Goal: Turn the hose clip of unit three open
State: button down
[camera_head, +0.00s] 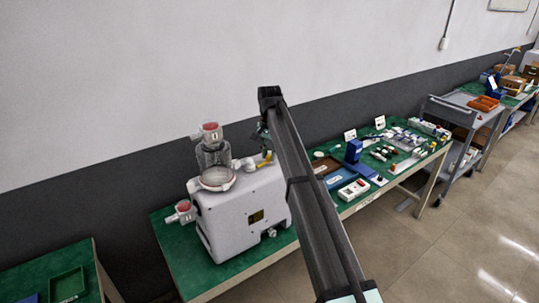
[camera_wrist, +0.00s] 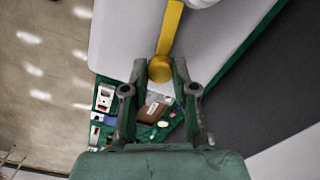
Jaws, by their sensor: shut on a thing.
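A white canister pump (camera_head: 243,213) stands on the green-topped bench, with a clear canister and pink-topped fittings on its left side. I cannot read a unit number on it. A yellow hose clip (camera_head: 265,160) shows at its top right. In the wrist view the clip is a yellow lever (camera_wrist: 169,30) with a round knob at its end. My gripper (camera_wrist: 160,72) is shut on the knob end, one finger on each side. In the head view my gripper (camera_head: 262,136) is dark and partly hidden by my arm.
The green bench (camera_head: 270,248) carries a blue block (camera_head: 353,151), a white meter (camera_head: 353,189), trays and small parts to the right. A grey cart (camera_head: 455,114) stands beyond. A green bin (camera_head: 66,286) sits on another bench at lower left. The wall is close behind.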

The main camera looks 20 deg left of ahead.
jog(key=n+b, duration=0.1)
jog(key=n, duration=0.3)
jog(key=shift+f+n, duration=0.1)
jog(key=shift+n, duration=0.2)
jog(key=n+b, duration=0.1)
jog(key=n, duration=0.2)
jog(key=shift+n, duration=0.3)
jog(key=n, duration=0.3)
jog(key=shift+n+b, duration=0.3)
jog(key=shift+n, duration=1.9)
jog(key=c, duration=0.9)
grip_release()
jog(key=shift+r, duration=0.2)
